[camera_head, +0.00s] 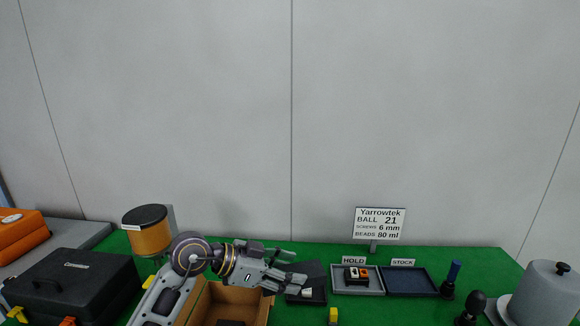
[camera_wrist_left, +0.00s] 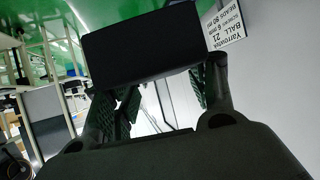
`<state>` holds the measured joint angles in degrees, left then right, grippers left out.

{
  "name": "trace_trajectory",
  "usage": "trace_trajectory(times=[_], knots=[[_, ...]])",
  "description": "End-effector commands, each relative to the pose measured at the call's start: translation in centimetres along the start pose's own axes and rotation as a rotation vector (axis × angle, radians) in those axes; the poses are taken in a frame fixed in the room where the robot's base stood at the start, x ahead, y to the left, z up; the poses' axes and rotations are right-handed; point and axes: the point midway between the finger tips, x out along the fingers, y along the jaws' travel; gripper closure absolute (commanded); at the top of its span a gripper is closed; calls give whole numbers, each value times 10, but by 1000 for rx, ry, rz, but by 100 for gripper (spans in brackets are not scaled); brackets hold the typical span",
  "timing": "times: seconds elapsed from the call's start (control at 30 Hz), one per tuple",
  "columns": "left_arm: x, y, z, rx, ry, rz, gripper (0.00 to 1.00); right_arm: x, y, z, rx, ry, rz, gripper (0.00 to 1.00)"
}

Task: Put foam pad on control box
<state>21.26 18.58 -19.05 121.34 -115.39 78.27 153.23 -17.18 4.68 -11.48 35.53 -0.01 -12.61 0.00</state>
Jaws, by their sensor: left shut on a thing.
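My left gripper (camera_head: 290,271) is shut on a flat dark pad, which I take as the foam pad (camera_head: 314,274). In the left wrist view the pad (camera_wrist_left: 140,45) is a black rectangle across the fingertips (camera_wrist_left: 160,85). The pad is tilted in the head view, above and partly in front of a small black tray. A small black box with white and orange parts on top, likely the control box (camera_head: 357,280), sits in the grey HOLD tray, right of the pad and apart from it. My right gripper is not in view.
The HOLD tray (camera_head: 372,291) stands beside the dark blue STOCK tray (camera_head: 411,281). A small black tray (camera_head: 318,299) with a pale item lies under the gripper. An open cardboard box (camera_head: 262,312) is below my arm. A yellow item (camera_head: 333,316) stands at the front.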

Motion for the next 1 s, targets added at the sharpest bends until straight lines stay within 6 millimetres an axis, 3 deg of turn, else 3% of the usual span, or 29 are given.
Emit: trace_trajectory(times=[0.2,0.43,0.73,1.0], knots=[[-51,-27,29,-47,-3,-85,65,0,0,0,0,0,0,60],[-93,-44,61,-87,-3,-156,65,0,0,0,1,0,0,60],[-128,-57,100,-125,-2,-224,65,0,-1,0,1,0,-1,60],[-145,-60,136,-147,-1,-261,65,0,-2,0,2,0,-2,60]])
